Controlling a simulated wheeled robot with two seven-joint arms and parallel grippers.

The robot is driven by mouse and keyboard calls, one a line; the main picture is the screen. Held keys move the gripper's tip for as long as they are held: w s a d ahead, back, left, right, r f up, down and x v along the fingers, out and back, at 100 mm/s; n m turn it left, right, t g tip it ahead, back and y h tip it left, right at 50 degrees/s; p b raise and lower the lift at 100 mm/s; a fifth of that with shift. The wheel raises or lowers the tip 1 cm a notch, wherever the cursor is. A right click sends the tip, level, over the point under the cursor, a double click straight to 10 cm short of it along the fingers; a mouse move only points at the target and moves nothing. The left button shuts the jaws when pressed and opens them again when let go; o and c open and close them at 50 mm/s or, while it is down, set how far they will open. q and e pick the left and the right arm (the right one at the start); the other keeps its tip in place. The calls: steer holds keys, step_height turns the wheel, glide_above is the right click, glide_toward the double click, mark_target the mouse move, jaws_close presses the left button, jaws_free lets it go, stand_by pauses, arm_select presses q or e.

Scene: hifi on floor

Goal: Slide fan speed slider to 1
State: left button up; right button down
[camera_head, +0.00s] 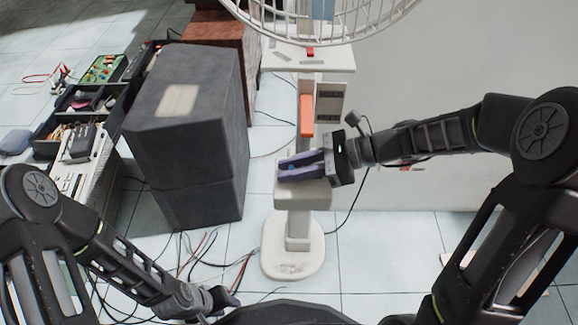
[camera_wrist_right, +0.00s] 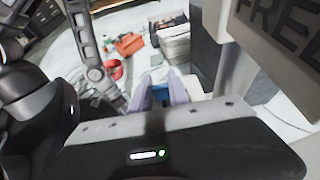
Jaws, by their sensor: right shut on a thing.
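A white standing fan (camera_head: 292,249) with a wire cage is at the centre of the head view. An orange part (camera_head: 306,116) sits upright on its column. My right gripper (camera_head: 303,165) is in front of the column, above the base, with its fingers pointing left. In the right wrist view, the right gripper's pale purple fingers (camera_wrist_right: 166,88) are close together around a small blue part (camera_wrist_right: 160,93), which seems to be the fan speed slider; the fingers mostly hide it. My left gripper (camera_head: 224,299) is low near the bottom edge, away from the fan; its jaw gap is unclear.
A large dark grey box (camera_head: 185,130) stands left of the fan. Open trays of tools and parts (camera_head: 95,100) lie farther left. Cables (camera_head: 200,255) cross the tiled floor. In the right wrist view, a panel with FREE lettering (camera_wrist_right: 280,30) is close on the right.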

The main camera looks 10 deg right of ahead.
steer(key=shift+s+d+r+p, duration=0.2)
steer(key=shift+d+p, duration=0.2)
steer(key=shift+d, duration=0.2)
steer(key=shift+d+f, duration=0.1)
steer(key=shift+d, duration=0.1)
steer(key=shift+f, duration=0.1)
steer(key=c, duration=1.2)
jaws_free()
steer(key=shift+c, duration=0.2)
